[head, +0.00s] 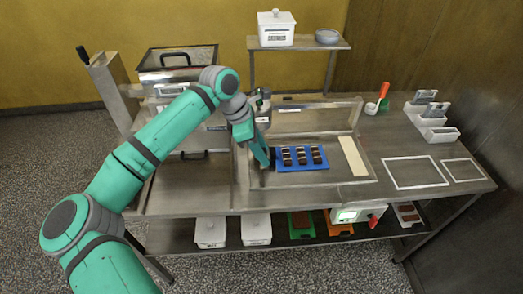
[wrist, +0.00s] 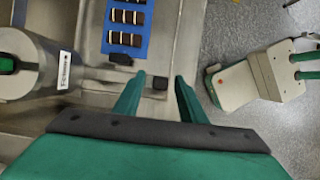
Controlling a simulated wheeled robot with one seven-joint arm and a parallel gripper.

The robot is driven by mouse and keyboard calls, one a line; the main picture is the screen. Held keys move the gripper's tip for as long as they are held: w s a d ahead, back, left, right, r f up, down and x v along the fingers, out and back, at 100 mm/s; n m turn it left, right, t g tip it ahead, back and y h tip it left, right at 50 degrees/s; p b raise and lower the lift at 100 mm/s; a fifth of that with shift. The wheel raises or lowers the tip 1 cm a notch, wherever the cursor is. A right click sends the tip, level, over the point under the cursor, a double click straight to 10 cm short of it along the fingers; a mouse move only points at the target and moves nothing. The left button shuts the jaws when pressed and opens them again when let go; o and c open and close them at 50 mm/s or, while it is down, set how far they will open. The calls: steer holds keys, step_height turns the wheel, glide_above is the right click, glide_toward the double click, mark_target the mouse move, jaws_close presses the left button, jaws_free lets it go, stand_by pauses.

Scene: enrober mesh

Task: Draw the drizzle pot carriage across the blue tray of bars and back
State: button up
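The blue tray (head: 302,166) lies on the steel bench with several dark bars in rows; it also shows at the top of the wrist view (wrist: 111,47). A silver pot (head: 262,116), apparently the drizzle pot, stands behind my gripper; a labelled silver cylinder (wrist: 30,78), probably the same pot, is at left in the wrist view. My gripper (wrist: 160,77) points down at the tray's left end in the head view. Whether the block joins the carriage is unclear.
A pale strip (head: 353,156) lies right of the tray. Two white outlined areas (head: 416,172) on the right bench are empty. A lidded steel box (head: 178,62) is at the left.

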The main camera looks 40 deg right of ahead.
steer(key=v, duration=1)
steer(key=shift+r, duration=0.35)
steer(key=shift+w, duration=0.1)
steer(key=shift+c, duration=0.3)
